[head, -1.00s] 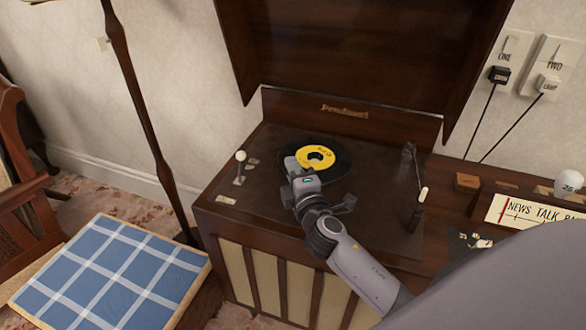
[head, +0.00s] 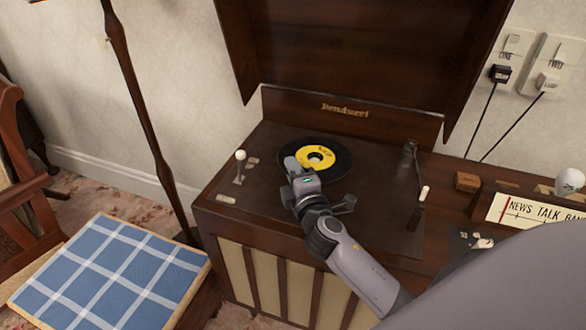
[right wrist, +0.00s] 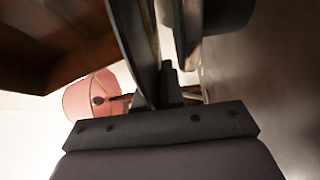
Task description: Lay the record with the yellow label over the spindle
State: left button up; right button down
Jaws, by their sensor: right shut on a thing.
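The black record with the yellow label (head: 328,155) is over the turntable area of the wooden record player (head: 375,215) in the head view. My right gripper (head: 297,166) is shut on the record's near left edge. The record looks about level. I cannot tell whether it touches what is beneath it. In the right wrist view, the gripper's fingers (right wrist: 168,45) show close up, partly blurred. My left gripper is not in view.
The tonearm (head: 410,175) stands right of the record. A white-knobbed lever (head: 240,157) is at the left. The open lid (head: 360,50) rises behind. A checked cushion (head: 105,275) lies at lower left. A pink lampshade (right wrist: 90,97) shows in the right wrist view.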

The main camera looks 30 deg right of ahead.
jog(key=shift+f, duration=0.15)
jog(key=c, duration=1.2)
grip_release()
jog(key=shift+s+f, duration=0.1)
jog(key=shift+f, duration=0.2)
jog(key=shift+s, duration=0.15)
jog(key=v, duration=0.5)
jog(key=shift+a, duration=0.15)
jog(key=shift+s+a+r, duration=0.1)
jog(key=shift+s+r, duration=0.35)
jog(key=shift+s, duration=0.35)
jog(key=shift+r, duration=0.1)
